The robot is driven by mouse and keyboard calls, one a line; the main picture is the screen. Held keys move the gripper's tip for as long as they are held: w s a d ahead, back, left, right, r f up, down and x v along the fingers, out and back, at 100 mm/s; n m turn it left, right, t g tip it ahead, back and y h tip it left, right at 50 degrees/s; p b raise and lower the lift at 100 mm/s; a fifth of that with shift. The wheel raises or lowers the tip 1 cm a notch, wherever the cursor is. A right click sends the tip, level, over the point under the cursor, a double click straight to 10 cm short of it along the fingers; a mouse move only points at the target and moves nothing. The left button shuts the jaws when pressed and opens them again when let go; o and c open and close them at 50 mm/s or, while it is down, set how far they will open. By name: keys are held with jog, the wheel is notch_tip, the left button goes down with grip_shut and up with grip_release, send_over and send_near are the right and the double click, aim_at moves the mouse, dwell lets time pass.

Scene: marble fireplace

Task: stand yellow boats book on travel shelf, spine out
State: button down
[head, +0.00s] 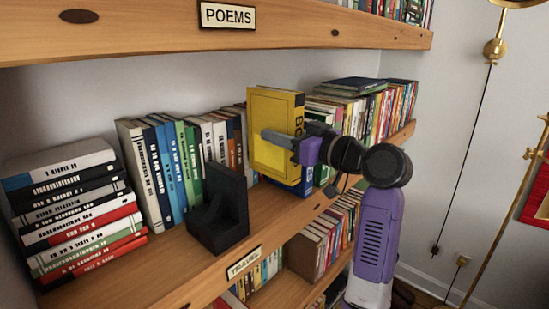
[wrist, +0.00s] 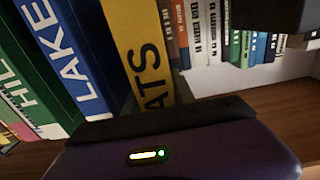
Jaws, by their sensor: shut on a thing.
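The yellow boats book (head: 262,105) is upright, above or at the travel shelf (head: 190,270), its lettered spine facing out toward the front right. My gripper (head: 290,146) is shut on the yellow book, with one finger across its cover. The wrist view shows the yellow spine (wrist: 150,50) with the letters "ATS", close beside a blue "LAKE" book (wrist: 75,55). A green book (wrist: 30,70) stands past the blue one. I cannot tell whether the yellow book's bottom edge touches the shelf board.
A black bookend (head: 222,215) stands at the shelf front, left of the yellow book. A row of books (head: 165,165) is behind it, and a lying stack (head: 75,205) is at the far left. The POEMS shelf (head: 150,30) hangs above. The TRAVEL label (head: 244,263) marks the front edge.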

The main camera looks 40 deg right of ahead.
aim_at(275, 161)
jog(key=shift+w+f, duration=0.45)
jog(key=shift+f, duration=0.3)
jog(key=shift+f+p, duration=0.45)
jog(key=shift+f, duration=1.9)
jog(key=shift+w+a+f, duration=0.1)
jog(key=shift+f, duration=0.2)
jog(key=shift+f, duration=0.1)
jog(key=shift+f, duration=0.1)
jog(key=c, duration=1)
grip_release()
jog(key=shift+c, duration=0.2)
